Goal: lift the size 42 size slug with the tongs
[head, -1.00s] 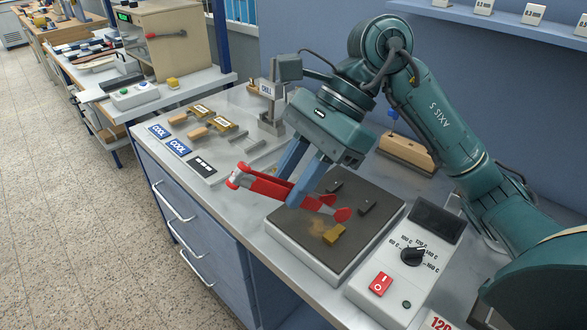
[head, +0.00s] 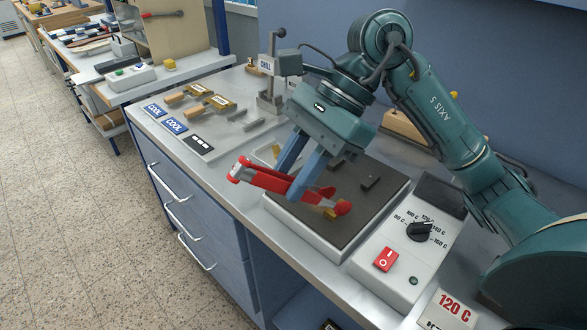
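My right gripper (head: 286,187) is shut on the handles of the red tongs (head: 265,180). The tongs' two tips hang low over the dark hot plate (head: 317,225), slightly apart. A small brass block (head: 329,214) lies on the plate at the tips, partly hidden by them. I cannot tell whether the tips touch it, and no number is legible on it. Two small dark pieces, one of them a dark slug (head: 370,182), lie farther back on the plate. My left gripper is not in view.
The control box (head: 409,245) with dial and red switch stands right of the plate, by a 120 C card (head: 449,310). The CHILL stand (head: 269,85) is behind. Wooden-handled tools (head: 178,97) and blue COOL labels (head: 174,126) lie left. The front counter edge is clear.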

